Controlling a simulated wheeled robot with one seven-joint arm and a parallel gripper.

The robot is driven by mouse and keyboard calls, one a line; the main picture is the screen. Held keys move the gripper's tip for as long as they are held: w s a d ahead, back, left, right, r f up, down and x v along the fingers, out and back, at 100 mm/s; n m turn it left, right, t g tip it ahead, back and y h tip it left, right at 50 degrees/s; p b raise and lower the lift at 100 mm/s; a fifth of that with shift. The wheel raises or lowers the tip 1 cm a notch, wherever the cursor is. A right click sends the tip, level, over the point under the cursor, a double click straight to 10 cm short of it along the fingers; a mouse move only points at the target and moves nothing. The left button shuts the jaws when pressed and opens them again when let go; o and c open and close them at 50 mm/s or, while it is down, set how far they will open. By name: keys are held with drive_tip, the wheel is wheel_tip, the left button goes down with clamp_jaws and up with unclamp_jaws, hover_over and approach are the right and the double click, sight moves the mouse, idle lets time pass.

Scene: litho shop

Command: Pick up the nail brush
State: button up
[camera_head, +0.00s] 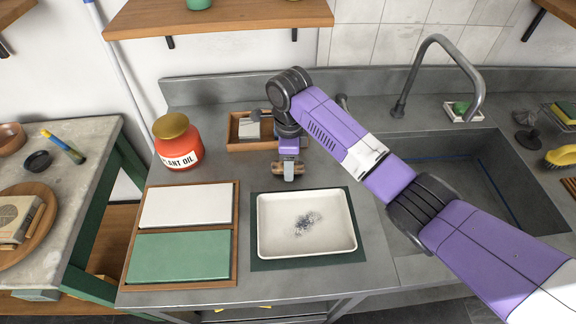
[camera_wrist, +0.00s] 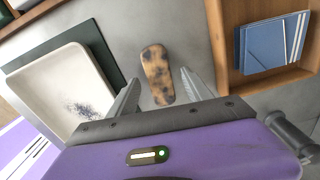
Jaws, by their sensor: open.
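The nail brush (camera_wrist: 157,72) appears as an oval, brown, dark-blotched back lying on the grey counter in the wrist view. My gripper (camera_wrist: 159,84) is open, with one finger on each side of it and a gap showing on both sides. In the head view my gripper (camera_head: 288,174) points down behind the white tray, and ends of the nail brush (camera_head: 276,168) show beside it. The brush's bristles are hidden. I cannot tell how far the fingertips are above the counter.
A shallow white tray (camera_head: 265,240) with a dark smudge lies in front. A wooden box (camera_wrist: 224,82) holding blue items stands close on the other side. A red oil jar (camera_head: 177,151) stands left. The sink (camera_head: 500,175) is right, with a yellow brush (camera_head: 562,155) beyond.

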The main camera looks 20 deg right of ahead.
drive_tip(key=shift+f, duration=0.25)
clamp_jaws()
drive_tip(key=shift+r, duration=0.15)
wheel_tip(320, 180, up, 20)
drive_tip(key=p, duration=0.5)
